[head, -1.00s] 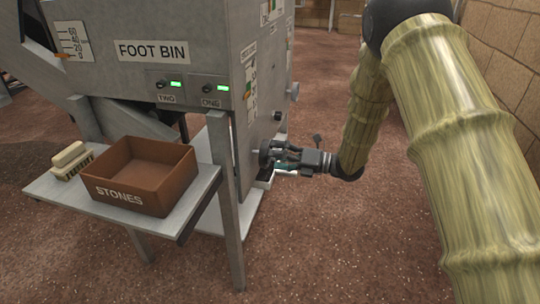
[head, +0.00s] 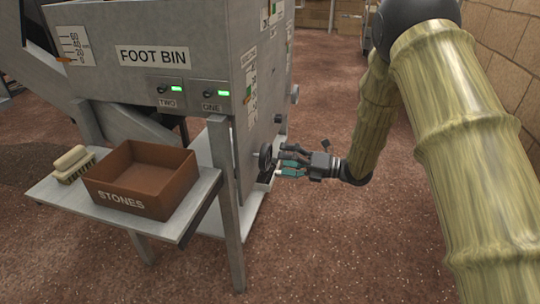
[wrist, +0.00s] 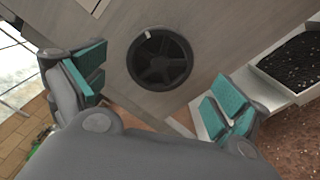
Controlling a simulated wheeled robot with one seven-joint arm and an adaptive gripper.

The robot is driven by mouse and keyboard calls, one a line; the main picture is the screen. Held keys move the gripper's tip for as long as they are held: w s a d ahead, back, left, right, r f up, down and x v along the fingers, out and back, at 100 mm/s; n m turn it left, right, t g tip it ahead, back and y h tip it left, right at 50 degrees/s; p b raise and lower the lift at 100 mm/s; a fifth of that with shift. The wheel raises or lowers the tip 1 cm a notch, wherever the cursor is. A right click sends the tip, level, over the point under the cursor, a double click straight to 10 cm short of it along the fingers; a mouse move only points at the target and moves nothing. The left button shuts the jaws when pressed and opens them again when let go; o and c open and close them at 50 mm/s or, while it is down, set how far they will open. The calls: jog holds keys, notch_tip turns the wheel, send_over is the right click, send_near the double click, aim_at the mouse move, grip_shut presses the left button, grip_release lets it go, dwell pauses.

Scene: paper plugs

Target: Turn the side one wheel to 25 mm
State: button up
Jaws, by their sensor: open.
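A dark spoked handwheel (head: 265,156) sits low on the side panel of the grey machine. In the wrist view the wheel (wrist: 160,59) is face-on, with a pale mark at its upper left rim. My gripper (head: 281,161) is just right of the wheel, pointing at it. In the wrist view my gripper (wrist: 155,88) has its teal-padded fingers spread wide on either side, empty and apart from the wheel. A scale (head: 251,90) with a small orange mark is on the side panel above; its numbers are too small to read.
A brown STONES box (head: 143,178) and a brush (head: 73,163) stand on a grey shelf (head: 185,222) at the left. A tray of dark grains (wrist: 293,58) lies right of the wheel in the wrist view. The floor on the right is open, up to a brick wall (head: 500,45).

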aim_at(269, 157)
jog(key=m+p, duration=0.6)
jog(key=m, duration=0.1)
jog(key=shift+r, duration=0.35)
jog(key=m+p, duration=0.2)
jog(key=shift+f+m, duration=0.1)
jog(key=shift+m, duration=0.2)
jog(key=shift+f+m+p, duration=0.2)
jog(key=shift+m+p, duration=0.2)
jog(key=shift+m, duration=0.1)
jog(key=shift+w+a, duration=0.1)
jog(key=shift+a, duration=0.05)
jog(key=shift+x, duration=1.8)
jog(key=shift+c, duration=0.4)
jog(key=c, duration=0.9)
jog(key=shift+c, duration=0.2)
